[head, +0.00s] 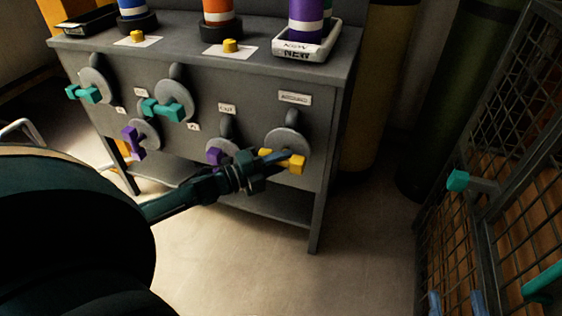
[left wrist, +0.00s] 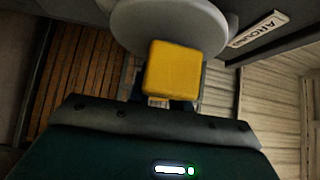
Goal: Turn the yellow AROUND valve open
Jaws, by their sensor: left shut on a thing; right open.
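The AROUND valve has a round grey disc (head: 288,141) and a yellow bar handle (head: 296,164) on the bench's front panel, under the AROUND label (head: 294,97). The handle lies roughly level, slightly tilted. My left gripper (head: 270,157) is shut on the yellow handle, near its left part. In the left wrist view the yellow handle (left wrist: 173,70) shows as a block in front of the grey disc (left wrist: 170,22), just beyond the gripper body; the fingers are mostly hidden. My right gripper is in neither view.
Teal valves (head: 163,109) and purple valves (head: 134,143) sit left on the same panel; one purple handle (head: 215,156) is close beside my left arm. Striped cylinders and a tray (head: 307,46) stand on the bench top. A mesh cage (head: 490,150) stands right. The floor (head: 365,240) between is clear.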

